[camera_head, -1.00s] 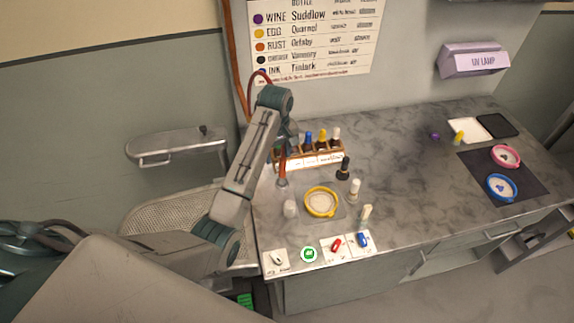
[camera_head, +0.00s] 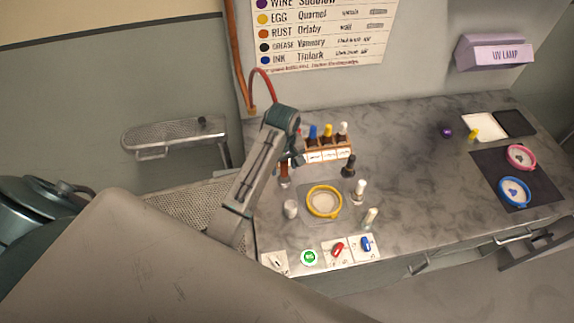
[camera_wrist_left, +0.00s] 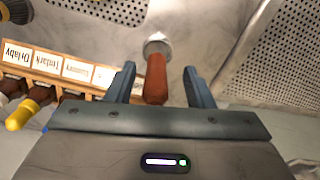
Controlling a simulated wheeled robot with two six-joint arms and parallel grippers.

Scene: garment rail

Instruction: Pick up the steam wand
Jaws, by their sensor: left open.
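The steam wand appears to be the piece with a rust-brown handle (camera_wrist_left: 156,80) and a pale metal end (camera_wrist_left: 157,44). In the head view its brown handle (camera_head: 284,169) stands on the counter just left of the bottle rack, partly hidden by my arm. My left gripper (camera_wrist_left: 159,74) is open, with one finger on each side of the handle and visible gaps on both sides. In the head view the left gripper (camera_head: 290,160) is over the handle, its fingers small and partly hidden. My right gripper is not in view.
A wooden rack of bottles (camera_head: 328,150) stands close right of the left gripper. A dark bottle (camera_head: 348,167), a yellow-rimmed dish (camera_head: 324,201) and a small white cup (camera_head: 291,208) are in front. A perforated metal tray (camera_head: 185,205) lies left. The counter's right middle is mostly clear.

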